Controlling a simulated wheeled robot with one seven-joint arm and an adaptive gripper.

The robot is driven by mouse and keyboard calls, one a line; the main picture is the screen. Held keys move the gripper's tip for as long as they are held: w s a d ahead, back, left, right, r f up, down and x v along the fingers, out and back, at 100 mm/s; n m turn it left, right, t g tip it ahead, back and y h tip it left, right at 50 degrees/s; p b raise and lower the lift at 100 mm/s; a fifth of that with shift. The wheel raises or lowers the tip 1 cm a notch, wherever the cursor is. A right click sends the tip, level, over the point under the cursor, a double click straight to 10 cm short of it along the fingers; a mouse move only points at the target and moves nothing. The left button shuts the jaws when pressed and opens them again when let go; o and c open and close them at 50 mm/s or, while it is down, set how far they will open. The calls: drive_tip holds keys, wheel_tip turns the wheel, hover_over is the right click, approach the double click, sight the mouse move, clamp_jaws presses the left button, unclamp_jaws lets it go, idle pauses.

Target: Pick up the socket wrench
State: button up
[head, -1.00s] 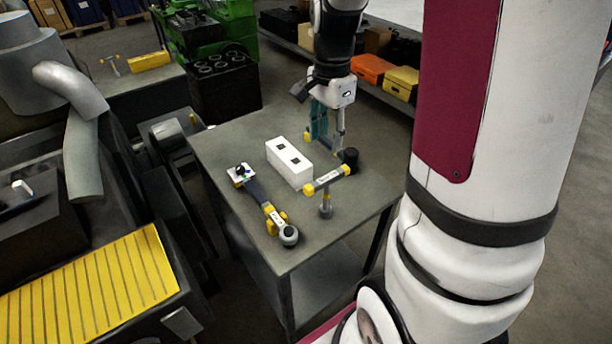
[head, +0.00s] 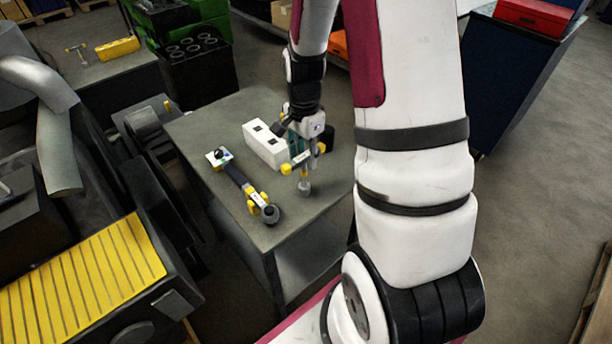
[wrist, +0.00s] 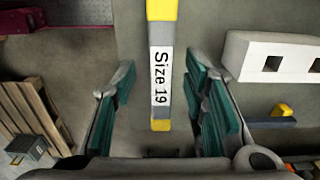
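The socket wrench (head: 301,163) stands upright on the grey table, its crossbar on top with yellow ends and its grey socket end down. In the wrist view its crossbar (wrist: 161,72) carries a "Size 19" label and runs between the two green-padded fingers. My gripper (head: 301,146) is just above and behind the wrench in the head view. The fingers are open, with a visible gap on both sides of the bar. The fingertips are partly hidden by the wrench in the head view.
A white block with square holes (head: 264,147) stands beside the wrench. A long dark tool with yellow parts (head: 236,176) lies to the left on the table (head: 205,122). A dark machine with a yellow ribbed cover (head: 88,279) is at the left.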

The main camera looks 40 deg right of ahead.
drive_tip(key=shift+f, duration=0.75)
drive_tip(key=shift+c, duration=0.2)
clamp_jaws()
drive_tip(key=shift+w, duration=0.1)
drive_tip(key=shift+r, duration=0.2)
